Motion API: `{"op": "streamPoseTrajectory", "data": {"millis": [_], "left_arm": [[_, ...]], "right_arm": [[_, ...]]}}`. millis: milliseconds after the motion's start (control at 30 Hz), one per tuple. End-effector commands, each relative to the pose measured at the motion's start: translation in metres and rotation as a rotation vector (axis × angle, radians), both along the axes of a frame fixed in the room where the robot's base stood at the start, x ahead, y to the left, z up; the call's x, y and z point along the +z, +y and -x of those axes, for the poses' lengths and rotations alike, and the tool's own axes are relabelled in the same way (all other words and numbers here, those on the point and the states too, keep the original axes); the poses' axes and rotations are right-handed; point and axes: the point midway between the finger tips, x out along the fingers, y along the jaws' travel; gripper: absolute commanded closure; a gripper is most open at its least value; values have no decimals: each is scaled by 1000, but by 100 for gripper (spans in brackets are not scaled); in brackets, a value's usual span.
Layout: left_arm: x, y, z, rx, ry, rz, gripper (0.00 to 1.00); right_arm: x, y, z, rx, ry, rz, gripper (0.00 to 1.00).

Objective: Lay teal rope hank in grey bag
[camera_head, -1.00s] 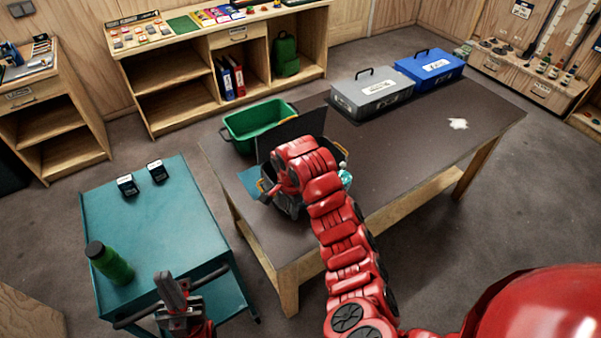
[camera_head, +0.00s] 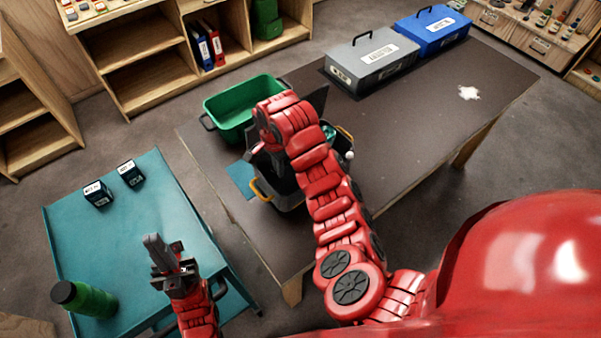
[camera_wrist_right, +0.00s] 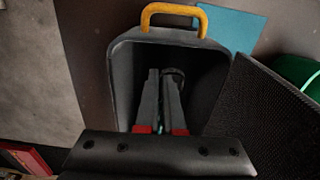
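The grey bag (camera_head: 283,203) stands open on the dark table, with yellow handles at its ends. In the right wrist view the grey bag (camera_wrist_right: 123,75) fills the middle. My right gripper (camera_wrist_right: 162,75) points down into it, its two fingers close together with a narrow gap. A small teal bit shows between the finger bases (camera_wrist_right: 160,129); I cannot tell whether it is gripped. In the head view a teal patch (camera_head: 328,131), possibly the rope hank, shows beside my right arm at the bag's right end. My left gripper (camera_head: 155,243) is shut and empty near the teal cart.
A green bin (camera_head: 230,110) stands behind the bag, beside its raised dark flap. A blue sheet (camera_head: 240,177) lies left of it. Grey (camera_head: 372,62) and blue (camera_head: 432,32) cases stand at the back. The teal cart (camera_head: 150,225) carries a green bottle (camera_head: 85,298) and two small boxes.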

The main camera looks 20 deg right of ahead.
Motion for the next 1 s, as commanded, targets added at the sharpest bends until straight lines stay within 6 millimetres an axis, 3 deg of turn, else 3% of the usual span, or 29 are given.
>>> {"op": "streamPoseTrajectory", "data": {"millis": [33, 267, 533, 733, 1000], "left_arm": [[-11, 0, 0, 0, 0, 0, 100], [-28, 0, 0, 0, 0, 0, 100], [-56, 0, 0, 0, 0, 0, 100], [-44, 0, 0, 0, 0, 0, 100], [-33, 0, 0, 0, 0, 0, 100]], "right_arm": [[-11, 0, 0, 0, -1, 1, 100], [-30, -1, 0, -1, -1, 1, 100], [-78, -1, 0, -3, 0, -1, 100], [-88, 0, 1, 0, 2, 2, 100], [-119, 0, 2, -1, 5, 1, 100]]}}
